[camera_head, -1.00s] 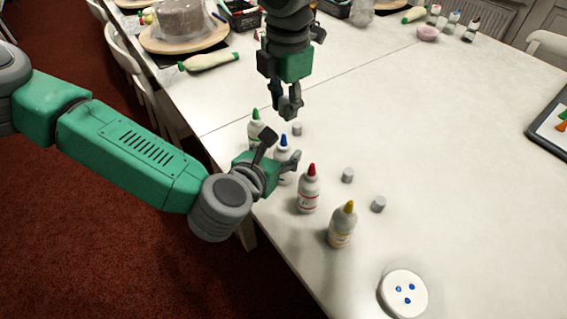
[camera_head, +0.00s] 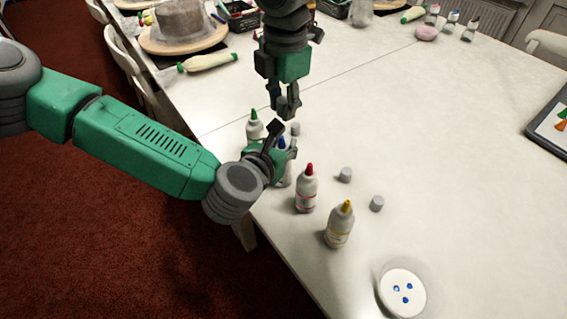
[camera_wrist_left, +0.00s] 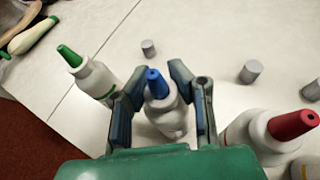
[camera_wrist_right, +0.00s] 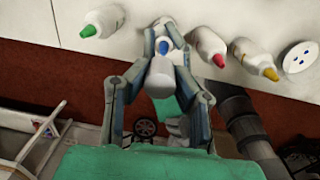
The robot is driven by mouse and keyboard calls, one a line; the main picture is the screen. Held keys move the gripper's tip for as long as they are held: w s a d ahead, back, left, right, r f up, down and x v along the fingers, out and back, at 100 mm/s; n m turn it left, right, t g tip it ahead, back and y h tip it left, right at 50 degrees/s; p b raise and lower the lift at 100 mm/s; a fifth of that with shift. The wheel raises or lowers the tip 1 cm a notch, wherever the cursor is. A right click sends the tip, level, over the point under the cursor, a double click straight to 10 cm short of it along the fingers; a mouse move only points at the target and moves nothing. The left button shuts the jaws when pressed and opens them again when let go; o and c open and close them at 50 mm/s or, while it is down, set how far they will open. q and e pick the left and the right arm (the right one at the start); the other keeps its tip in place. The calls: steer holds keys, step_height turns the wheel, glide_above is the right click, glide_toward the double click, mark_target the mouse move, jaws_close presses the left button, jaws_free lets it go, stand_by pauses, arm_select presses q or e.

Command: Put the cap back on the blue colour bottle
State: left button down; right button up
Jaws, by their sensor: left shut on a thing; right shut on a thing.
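The blue colour bottle, white with a blue nozzle (camera_wrist_left: 153,80), stands upright on the table's near edge; my left arm partly hides it in the head view. My left gripper (camera_head: 283,142) is shut on this bottle, with a finger on each side of it in the left wrist view (camera_wrist_left: 155,92). My right gripper (camera_head: 287,105) is above and beyond it, fingers down, shut on a grey cap (camera_wrist_right: 160,78). In the right wrist view the cap is close to the blue nozzle (camera_wrist_right: 163,46), apart from it as far as I can tell.
The green bottle (camera_head: 254,128) stands beside the blue one on the far side, the red bottle (camera_head: 306,190) on the near side, then the yellow bottle (camera_head: 339,225). Grey caps (camera_head: 345,174) stand to their right. A white dish (camera_head: 403,292) lies nearer. The table's middle is clear.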

mark_target(279, 144)
steer(key=f, duration=0.3)
steer(key=a+f, duration=0.1)
steer(key=shift+s+f, duration=0.35)
steer(key=shift+f, duration=0.15)
steer(key=shift+f, duration=0.9)
steer(key=shift+s+d+f, duration=0.1)
steer(key=shift+f, duration=0.1)
